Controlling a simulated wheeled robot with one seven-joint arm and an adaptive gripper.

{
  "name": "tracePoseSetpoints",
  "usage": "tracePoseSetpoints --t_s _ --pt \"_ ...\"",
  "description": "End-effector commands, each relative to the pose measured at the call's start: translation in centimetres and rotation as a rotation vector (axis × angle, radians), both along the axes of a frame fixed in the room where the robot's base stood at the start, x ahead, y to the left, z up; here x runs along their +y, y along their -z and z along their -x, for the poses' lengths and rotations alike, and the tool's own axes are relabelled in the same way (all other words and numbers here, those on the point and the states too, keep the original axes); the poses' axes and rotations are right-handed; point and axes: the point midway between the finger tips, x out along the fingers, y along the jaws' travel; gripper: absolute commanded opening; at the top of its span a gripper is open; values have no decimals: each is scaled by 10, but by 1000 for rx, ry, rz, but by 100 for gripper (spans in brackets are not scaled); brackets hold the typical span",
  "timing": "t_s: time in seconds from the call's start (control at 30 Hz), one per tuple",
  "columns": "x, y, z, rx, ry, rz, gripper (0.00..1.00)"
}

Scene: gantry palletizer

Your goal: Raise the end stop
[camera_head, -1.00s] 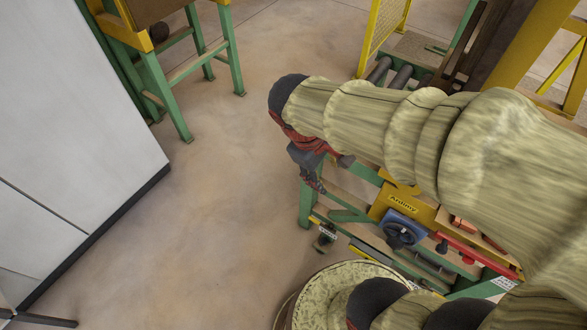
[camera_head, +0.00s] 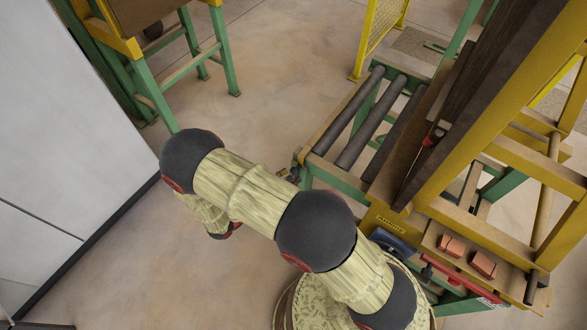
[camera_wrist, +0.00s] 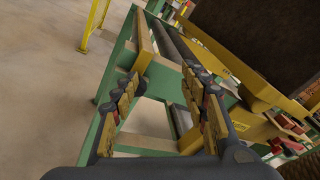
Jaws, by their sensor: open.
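The roller conveyor (camera_head: 372,122) has a green frame and dark rollers. In the wrist view, a tan bar (camera_wrist: 145,42) runs along its open end beside the rollers (camera_wrist: 182,65). This bar may be the end stop; I cannot tell for certain, nor whether it is raised. My gripper (camera_wrist: 166,98) is open and empty, its two fingers apart over the near corner of the green frame. The bar shows beyond and between the fingertips, with no clear contact. In the head view my gripper is mostly hidden behind my arm, near the conveyor's left corner.
A yellow beam (camera_head: 500,115) and dark panel stand right of the rollers. A grey cabinet (camera_head: 60,130) stands left. Floor between cabinet and conveyor is clear.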

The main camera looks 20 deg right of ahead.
Motion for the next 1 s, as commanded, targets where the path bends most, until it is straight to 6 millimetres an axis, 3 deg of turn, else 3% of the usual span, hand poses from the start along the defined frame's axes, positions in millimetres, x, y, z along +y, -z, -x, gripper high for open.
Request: tracePoseSetpoints --t_s 0.1,0.3,1.0 --pt "12 28 2 79 -122 104 45" --pt "21 50 3 138 -220 185 45" --pt "-39 53 -41 142 -227 193 45"
